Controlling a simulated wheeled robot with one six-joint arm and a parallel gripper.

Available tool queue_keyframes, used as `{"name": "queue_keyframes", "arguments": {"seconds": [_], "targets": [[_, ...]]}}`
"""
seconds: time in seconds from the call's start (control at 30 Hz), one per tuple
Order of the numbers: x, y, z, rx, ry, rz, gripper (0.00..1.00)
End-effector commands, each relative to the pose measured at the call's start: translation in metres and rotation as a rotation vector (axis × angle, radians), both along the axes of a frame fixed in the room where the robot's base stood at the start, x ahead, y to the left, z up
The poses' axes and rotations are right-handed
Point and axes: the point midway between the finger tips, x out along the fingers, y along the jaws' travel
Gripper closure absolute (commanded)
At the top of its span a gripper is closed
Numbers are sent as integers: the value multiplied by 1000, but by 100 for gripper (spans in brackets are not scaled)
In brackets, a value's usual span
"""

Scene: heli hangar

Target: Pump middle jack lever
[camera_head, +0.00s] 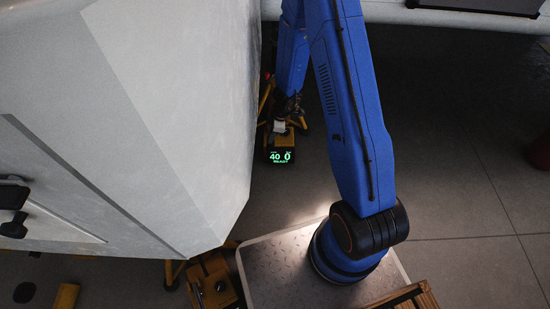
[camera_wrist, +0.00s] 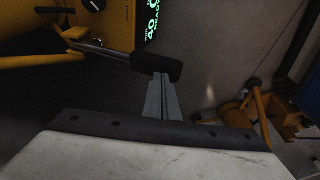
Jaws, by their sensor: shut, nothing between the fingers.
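The jack (camera_wrist: 115,22) is yellow and fills the upper left of the wrist view. Its lever (camera_wrist: 157,66) is a metal rod with a black grip, pointing right. My gripper (camera_wrist: 160,78) is shut and empty, with its fingertips at the near edge of the black grip. I cannot tell whether they touch it. In the head view the jack (camera_head: 282,143) stands beside the pale hull, below the end of my arm, and its lever cannot be made out. Its display (camera_head: 280,157) glows green and reads 40, 0 and READY.
A large pale helicopter hull (camera_head: 170,90) fills the left of the head view. Another yellow jack (camera_head: 211,283) stands at the bottom. A yellow stand (camera_wrist: 260,110) with legs is at the right of the wrist view. The floor at the right is mostly clear.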

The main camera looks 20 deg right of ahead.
Motion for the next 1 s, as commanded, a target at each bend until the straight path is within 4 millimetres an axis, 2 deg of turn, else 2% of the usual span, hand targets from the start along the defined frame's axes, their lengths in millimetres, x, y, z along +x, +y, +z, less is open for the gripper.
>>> {"name": "queue_keyframes", "arguments": {"seconds": [0.53,1.0], "targets": [[0,0,-1,0,0,0,100],[0,0,-16,1,1,0,100]]}}
